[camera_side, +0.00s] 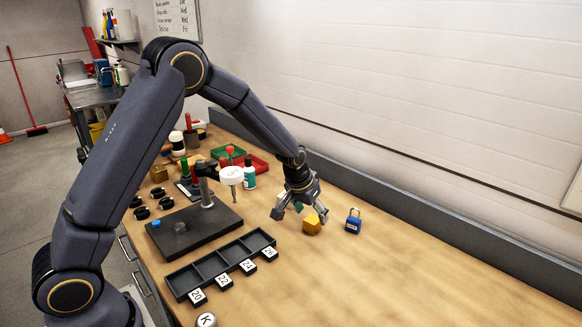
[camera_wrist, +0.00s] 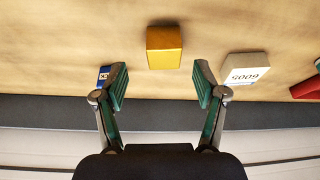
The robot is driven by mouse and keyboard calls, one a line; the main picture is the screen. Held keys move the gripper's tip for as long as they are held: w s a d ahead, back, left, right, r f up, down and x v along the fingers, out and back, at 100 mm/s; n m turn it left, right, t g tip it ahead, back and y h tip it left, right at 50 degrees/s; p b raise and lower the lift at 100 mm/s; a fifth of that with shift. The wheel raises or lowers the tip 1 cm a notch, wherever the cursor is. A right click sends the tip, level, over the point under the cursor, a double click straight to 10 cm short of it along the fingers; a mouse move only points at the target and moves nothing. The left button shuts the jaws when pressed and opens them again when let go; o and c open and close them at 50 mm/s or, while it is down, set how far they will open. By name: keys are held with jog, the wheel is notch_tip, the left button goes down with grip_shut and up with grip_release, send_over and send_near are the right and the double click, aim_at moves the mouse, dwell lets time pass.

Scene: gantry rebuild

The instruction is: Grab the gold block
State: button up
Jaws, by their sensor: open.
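The gold block (camera_side: 312,224) sits on the wooden table in the side view, just below my gripper (camera_side: 299,214). In the wrist view the gold block (camera_wrist: 164,47) lies centred between and beyond the fingertips of my gripper (camera_wrist: 161,82). The fingers are spread wide on either side with nothing between them. The block appears apart from both fingers.
A black numbered tray (camera_side: 222,264) and a dark fixture plate (camera_side: 194,229) lie to the left. The table's right front is clear.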

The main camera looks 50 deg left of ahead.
aim_at(313, 219)
jog(key=x, duration=0.4)
jog(key=shift+w+a+f, duration=0.2)
jog(key=shift+a+f, duration=0.05)
jog(key=shift+c, duration=0.2)
jog(key=shift+r, duration=0.1)
grip_shut()
